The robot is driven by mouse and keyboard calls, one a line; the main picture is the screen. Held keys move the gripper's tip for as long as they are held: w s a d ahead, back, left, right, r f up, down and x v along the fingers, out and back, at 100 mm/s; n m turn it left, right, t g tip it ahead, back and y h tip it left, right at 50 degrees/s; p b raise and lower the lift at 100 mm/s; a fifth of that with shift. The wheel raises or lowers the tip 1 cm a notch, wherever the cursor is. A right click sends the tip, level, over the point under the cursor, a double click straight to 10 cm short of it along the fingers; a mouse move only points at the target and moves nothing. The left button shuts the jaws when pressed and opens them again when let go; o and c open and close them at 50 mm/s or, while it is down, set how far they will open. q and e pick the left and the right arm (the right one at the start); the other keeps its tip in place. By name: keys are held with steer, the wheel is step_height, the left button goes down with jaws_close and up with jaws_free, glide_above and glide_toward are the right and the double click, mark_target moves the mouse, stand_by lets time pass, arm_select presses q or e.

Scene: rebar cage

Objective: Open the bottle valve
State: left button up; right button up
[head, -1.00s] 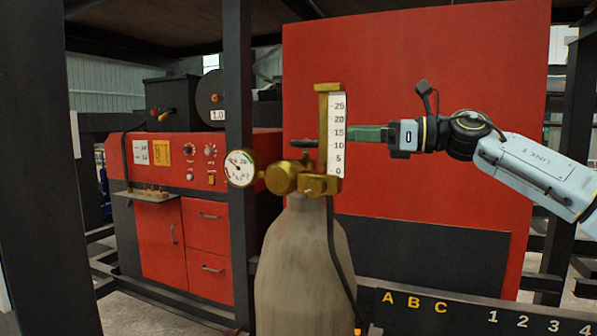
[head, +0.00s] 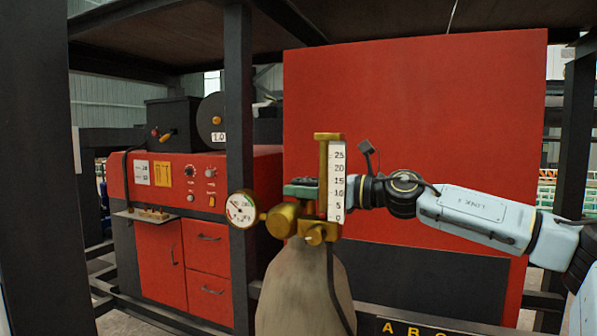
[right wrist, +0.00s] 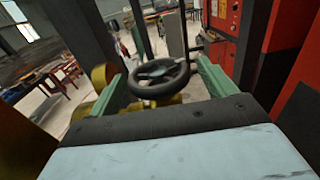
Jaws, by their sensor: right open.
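The gas bottle (head: 300,290) stands upright in the head view, with a brass valve and regulator (head: 283,219) on top. The valve's black handwheel (right wrist: 160,77) lies between the two green fingers of my right gripper (right wrist: 162,80) in the right wrist view. The fingers are open, one on each side of the wheel; I cannot tell whether they touch it. In the head view, a green finger of my right gripper (head: 300,190) shows at the wheel (head: 305,181), and the gripper's body is partly hidden behind the flow scale. My left gripper is out of view.
A round gauge (head: 241,209) and a white flow scale (head: 337,181) stand close to the wheel. A dark post (head: 238,150) rises left of the bottle. A red panel (head: 415,110) is behind, and a red welding machine (head: 190,215) stands at left.

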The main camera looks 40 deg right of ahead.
steer(key=shift+p+x, duration=0.6)
steer(key=shift+x, duration=0.5)
